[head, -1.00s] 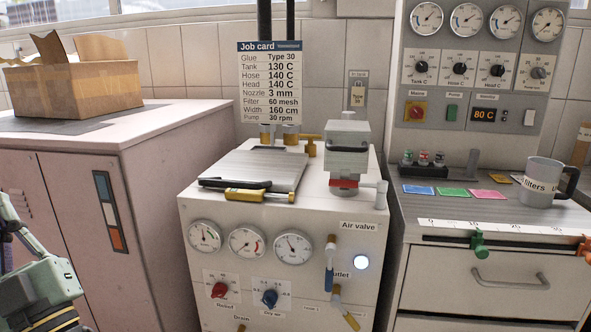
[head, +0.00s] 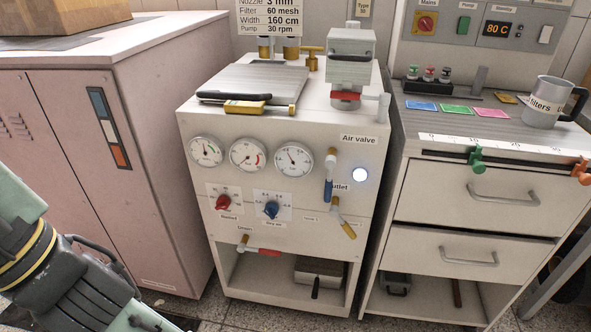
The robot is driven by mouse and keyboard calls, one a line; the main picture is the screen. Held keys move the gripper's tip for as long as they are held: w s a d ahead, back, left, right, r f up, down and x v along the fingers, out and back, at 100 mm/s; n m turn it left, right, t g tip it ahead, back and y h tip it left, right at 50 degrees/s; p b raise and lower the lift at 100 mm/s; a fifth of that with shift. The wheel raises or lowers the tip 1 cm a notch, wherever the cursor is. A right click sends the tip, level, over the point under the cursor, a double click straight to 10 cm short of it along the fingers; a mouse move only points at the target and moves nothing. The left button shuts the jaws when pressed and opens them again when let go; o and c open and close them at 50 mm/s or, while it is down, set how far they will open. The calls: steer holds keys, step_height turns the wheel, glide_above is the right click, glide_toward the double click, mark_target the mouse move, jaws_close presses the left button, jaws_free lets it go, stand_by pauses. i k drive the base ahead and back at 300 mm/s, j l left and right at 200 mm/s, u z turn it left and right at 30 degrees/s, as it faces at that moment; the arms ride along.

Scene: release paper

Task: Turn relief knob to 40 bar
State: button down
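The relief knob (head: 223,202) is a red knob on a white dial plate, low on the left of the white machine's front (head: 300,150). The label below it looks like "Relief"; its scale numbers are too small to read. A blue knob (head: 271,209) on its own plate sits to its right. Three round gauges (head: 248,155) are in a row above the knobs; their exact readings are too small to tell. My arm shows at the lower left, apart from the machine. My gripper's fingers are not in view, and nothing touches the red knob.
A blue-handled air valve (head: 329,185) and a yellow-handled outlet valve (head: 344,220) stick out right of the knobs. A red-handled drain valve (head: 262,251) is below. A pink cabinet (head: 110,180) stands left. A drawer bench (head: 470,195) stands right. Space before the knobs looks clear.

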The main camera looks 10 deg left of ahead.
mark_target(223, 203)
steer(key=j+u, duration=0.1)
steer(key=u, duration=0.3)
steer(key=i+j+u, duration=0.1)
steer(key=u, duration=0.3)
steer(key=j+u, duration=0.1)
steer(key=u, duration=0.3)
steer(key=i+u, duration=0.15)
steer(key=u, duration=0.2)
